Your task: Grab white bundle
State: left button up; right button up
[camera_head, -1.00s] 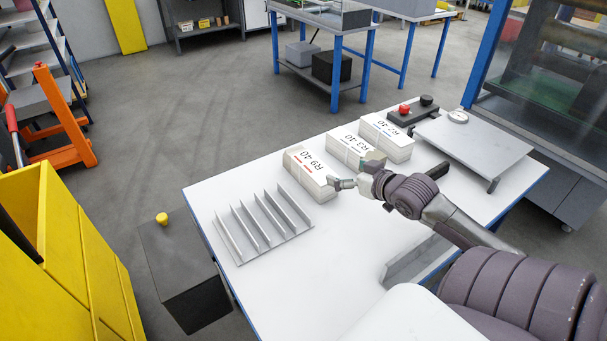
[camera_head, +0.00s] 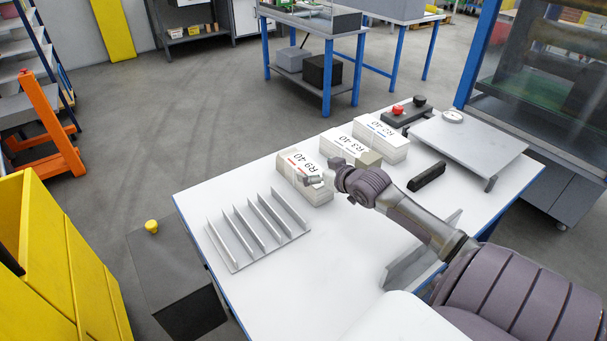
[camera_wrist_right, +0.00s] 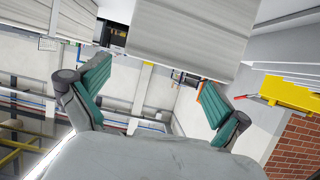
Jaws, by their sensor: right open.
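Three white bundles of stacked sheets lie in a row on the white table (camera_head: 290,285). The nearest bundle (camera_head: 316,194) is labelled R9-40, the middle bundle (camera_head: 345,143) R3-40, and the far bundle (camera_head: 391,145) appears to read R2-40. My right gripper (camera_head: 324,172) is at the right end of the R9-40 bundle, close to the gap beside the R3-40 bundle; contact cannot be told. In the right wrist view the gripper (camera_wrist_right: 153,88) has its teal-padded fingers spread, with nothing between them. Layered bundle ends (camera_wrist_right: 190,40) show ahead. My left gripper is not visible.
A metal rack with upright fins (camera_head: 257,232) stands left of the bundles. A black bar (camera_head: 427,176), a raised grey plate (camera_head: 468,146) and a red-and-black button box (camera_head: 407,112) are to the right. A grey angled piece (camera_head: 405,270) is near the front.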

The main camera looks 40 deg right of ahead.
aim_at(305, 166)
jog(key=x, duration=0.4)
jog(key=shift+w+a+f, duration=0.15)
jog(key=shift+w+f, duration=0.05)
jog(key=shift+s, duration=0.1)
jog(key=c, duration=1.9)
jog(key=shift+r, duration=0.25)
